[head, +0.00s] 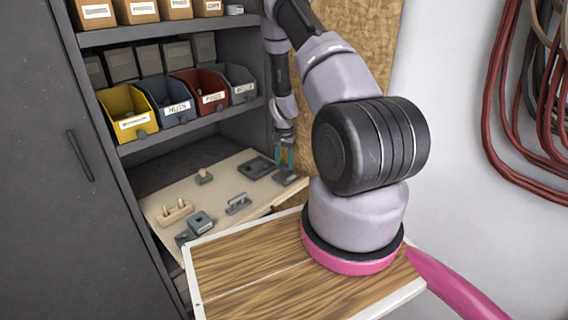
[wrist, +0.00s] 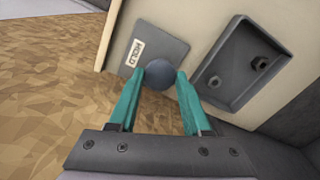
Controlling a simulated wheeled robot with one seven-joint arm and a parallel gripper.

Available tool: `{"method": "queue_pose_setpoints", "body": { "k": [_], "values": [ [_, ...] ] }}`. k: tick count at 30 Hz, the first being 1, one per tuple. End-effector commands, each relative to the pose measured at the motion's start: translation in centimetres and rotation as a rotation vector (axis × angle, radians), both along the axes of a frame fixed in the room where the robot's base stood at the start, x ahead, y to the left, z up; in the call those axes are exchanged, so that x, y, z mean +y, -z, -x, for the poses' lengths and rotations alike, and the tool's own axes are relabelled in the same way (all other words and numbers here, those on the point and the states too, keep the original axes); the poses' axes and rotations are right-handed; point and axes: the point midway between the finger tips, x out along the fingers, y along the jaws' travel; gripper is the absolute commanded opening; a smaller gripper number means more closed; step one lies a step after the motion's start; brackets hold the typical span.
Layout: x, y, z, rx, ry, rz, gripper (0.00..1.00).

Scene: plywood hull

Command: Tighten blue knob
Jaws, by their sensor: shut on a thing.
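The blue knob (wrist: 159,74) is a round, dark blue-grey knob on a grey plate (wrist: 166,43) with a label that seems to read "HOLD". In the wrist view it sits between the teal fingertips of my gripper (wrist: 160,80), which is shut on it. In the head view my gripper (head: 286,160) reaches down to the plate (head: 287,178) at the right end of the pale board, and the knob cannot be made out there.
A grey tray with nuts (wrist: 243,64) lies right beside the plate. The pale board (head: 222,184) carries several small fixtures, including a wooden peg block (head: 175,212). Labelled bins (head: 128,112) stand on a shelf above. Red hoses (head: 520,150) hang on the right wall.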

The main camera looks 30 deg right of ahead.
Motion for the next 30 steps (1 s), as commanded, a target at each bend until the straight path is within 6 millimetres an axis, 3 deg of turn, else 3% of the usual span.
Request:
{"method": "queue_pose_setpoints", "body": {
  "k": [30],
  "values": [
    [0.04,-0.07,-0.07,-0.001,0.963,0.001,0.0]
  ]
}}
